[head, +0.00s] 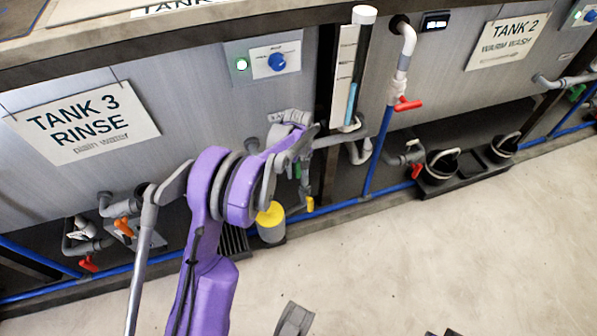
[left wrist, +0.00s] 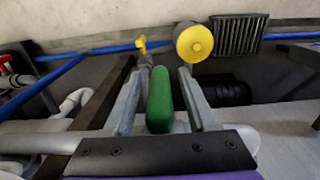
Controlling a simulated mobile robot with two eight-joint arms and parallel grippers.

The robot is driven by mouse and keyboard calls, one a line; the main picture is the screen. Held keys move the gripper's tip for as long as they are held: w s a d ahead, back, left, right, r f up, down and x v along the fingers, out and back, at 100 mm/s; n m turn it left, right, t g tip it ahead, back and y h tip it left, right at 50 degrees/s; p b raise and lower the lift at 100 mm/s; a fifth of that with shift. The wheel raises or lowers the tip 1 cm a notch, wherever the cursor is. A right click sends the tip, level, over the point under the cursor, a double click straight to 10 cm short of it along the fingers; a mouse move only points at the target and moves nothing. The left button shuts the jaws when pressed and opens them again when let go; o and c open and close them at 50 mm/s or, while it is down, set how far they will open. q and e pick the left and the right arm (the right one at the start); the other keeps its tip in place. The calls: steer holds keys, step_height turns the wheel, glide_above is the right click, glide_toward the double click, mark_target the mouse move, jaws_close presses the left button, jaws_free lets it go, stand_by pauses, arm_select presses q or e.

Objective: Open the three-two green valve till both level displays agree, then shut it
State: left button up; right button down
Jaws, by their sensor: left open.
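My left gripper (left wrist: 168,75) is open, with one finger on each side of the green valve handle (left wrist: 160,102) in the left wrist view. I cannot tell whether either finger touches it. In the head view my left gripper (head: 297,152) is at the pipework between Tank 3 and Tank 2, and only a sliver of green (head: 298,170) shows by it. A sight tube (head: 353,90) with blue liquid low in it stands on the post between the tanks. A small dark display (head: 435,21) is on the Tank 2 panel, its reading too small to make out.
A yellow-topped container (head: 271,222) and a yellow valve handle (head: 310,204) sit below the gripper. Red handles (head: 408,104) and an orange handle (head: 124,228) are on nearby pipes. A blue pipe (head: 375,155) runs close on the right. Black buckets (head: 440,165) stand further right.

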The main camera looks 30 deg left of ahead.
arm_select(q)
steer(key=shift+f, duration=0.1)
jaws_close()
stand_by(0.3)
